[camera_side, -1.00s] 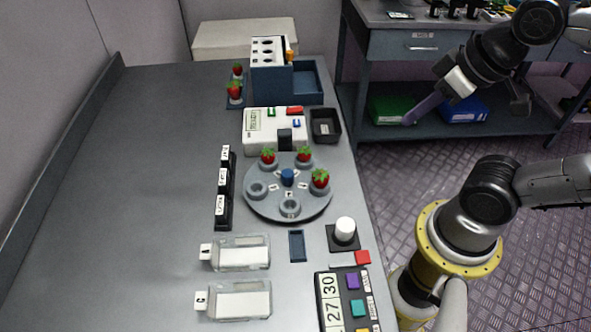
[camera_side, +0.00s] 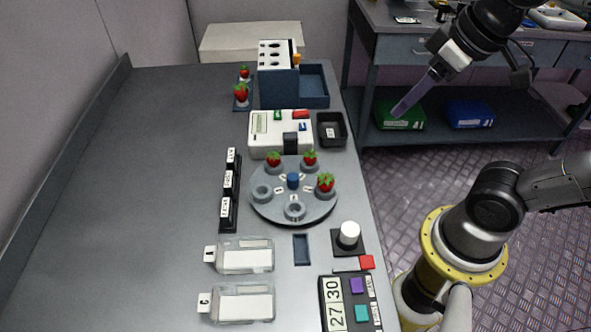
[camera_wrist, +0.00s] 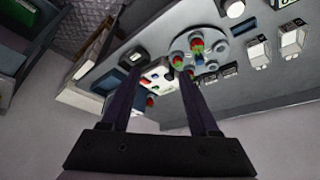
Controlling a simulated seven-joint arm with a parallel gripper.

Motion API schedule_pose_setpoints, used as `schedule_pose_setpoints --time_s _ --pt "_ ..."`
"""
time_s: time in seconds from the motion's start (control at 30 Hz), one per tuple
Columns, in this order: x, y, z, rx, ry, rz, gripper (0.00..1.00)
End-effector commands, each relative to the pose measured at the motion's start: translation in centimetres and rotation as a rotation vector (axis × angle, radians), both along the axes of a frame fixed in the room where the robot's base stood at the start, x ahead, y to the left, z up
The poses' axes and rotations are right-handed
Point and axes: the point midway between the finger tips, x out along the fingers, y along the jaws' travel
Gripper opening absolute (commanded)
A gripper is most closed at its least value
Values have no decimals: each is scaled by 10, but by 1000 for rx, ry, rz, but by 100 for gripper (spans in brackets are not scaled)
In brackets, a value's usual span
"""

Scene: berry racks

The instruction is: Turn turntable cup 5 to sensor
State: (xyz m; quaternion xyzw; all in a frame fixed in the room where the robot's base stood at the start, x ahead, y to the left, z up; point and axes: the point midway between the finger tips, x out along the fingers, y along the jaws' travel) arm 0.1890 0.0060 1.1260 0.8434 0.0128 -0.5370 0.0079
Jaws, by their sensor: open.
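The grey round turntable (camera_side: 270,211) lies on the table and carries a ring of cups. Three cups hold strawberries: back left (camera_side: 274,159), back right (camera_side: 310,158) and right (camera_side: 326,183). The left cup (camera_side: 262,193) and front cup (camera_side: 295,211) are empty. Its number labels are too small to read. A blue knob (camera_side: 293,180) is at its centre. A white device (camera_side: 265,134) stands behind it, with a dark block (camera_side: 290,140) facing the turntable. My gripper (camera_side: 397,113) is open and empty, high to the right, beyond the table edge; its two fingers (camera_wrist: 159,74) show in the wrist view.
A blue rack (camera_side: 277,88) and black tray (camera_side: 331,130) stand at the back. A black label strip (camera_side: 229,190) is left of the turntable. A white button (camera_side: 349,233) and clear trays (camera_side: 245,255) are in front. The table's left side is clear.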

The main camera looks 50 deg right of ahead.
Motion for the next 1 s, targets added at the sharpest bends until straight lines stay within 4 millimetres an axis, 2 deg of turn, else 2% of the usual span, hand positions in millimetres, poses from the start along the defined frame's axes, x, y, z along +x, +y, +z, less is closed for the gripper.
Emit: schedule_pose_setpoints --time_s 0.1,0.23,0.37,0.5,0.6,0.7,1.0 --pt "30 13 12 -4 72 54 63" --pt "66 33 15 -14 156 121 63" --pt "101 60 7 -30 244 191 63" --pt "129 91 -12 -53 329 261 63" --pt "141 110 -28 -69 373 301 63" --pt "144 121 -42 -81 410 328 63" --pt "142 128 -70 -92 435 348 63"
